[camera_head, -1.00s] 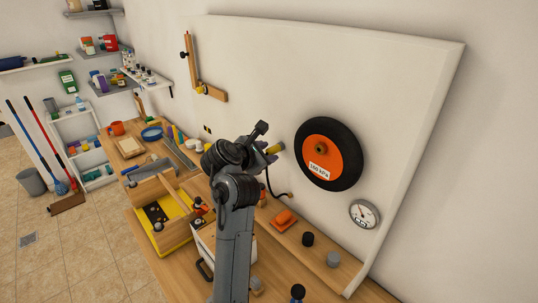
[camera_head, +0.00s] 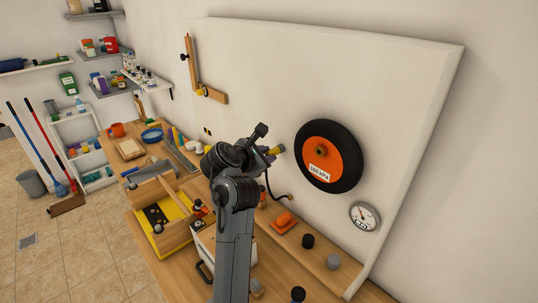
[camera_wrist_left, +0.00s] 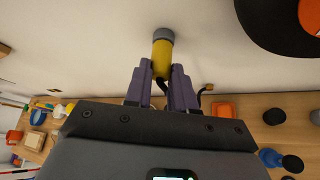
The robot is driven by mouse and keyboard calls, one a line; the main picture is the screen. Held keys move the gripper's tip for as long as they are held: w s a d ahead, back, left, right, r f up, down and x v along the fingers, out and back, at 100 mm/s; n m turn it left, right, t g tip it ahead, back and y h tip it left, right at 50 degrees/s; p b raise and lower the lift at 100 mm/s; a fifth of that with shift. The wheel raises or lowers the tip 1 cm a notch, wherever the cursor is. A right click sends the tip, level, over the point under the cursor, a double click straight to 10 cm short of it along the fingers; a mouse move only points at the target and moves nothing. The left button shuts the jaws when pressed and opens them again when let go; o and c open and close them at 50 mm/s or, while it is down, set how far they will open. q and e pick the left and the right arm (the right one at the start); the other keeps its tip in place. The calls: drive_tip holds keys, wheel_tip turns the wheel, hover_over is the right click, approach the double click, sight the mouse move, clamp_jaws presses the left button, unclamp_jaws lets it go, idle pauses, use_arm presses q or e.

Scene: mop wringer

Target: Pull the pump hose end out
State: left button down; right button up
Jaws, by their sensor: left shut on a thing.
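My left gripper (camera_head: 265,151) reaches up in front of the white board, left of the black wheel (camera_head: 353,170). Its purple fingers (camera_wrist_left: 162,78) are shut on a yellow cylindrical hose end (camera_wrist_left: 162,58) with a grey tip (camera_wrist_left: 163,34). A thin black hose (camera_head: 269,183) hangs below the fingers and curves to the right. My right gripper is not in view.
The wheel has an orange hub with a "160 kPa" label. A round gauge (camera_head: 364,215) is below right of it. An orange piece (camera_head: 284,222) and black and grey knobs stand on the ledge below. A wooden frame (camera_head: 163,213) is left of my arm.

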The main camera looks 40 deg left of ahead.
use_arm(q)
drive_tip(key=shift+s, duration=0.15)
drive_tip(key=s+p, duration=0.1)
drive_tip(key=s, duration=0.1)
drive_tip(key=s+a+p, duration=0.1)
drive_tip(key=s, duration=0.1)
idle(0.5)
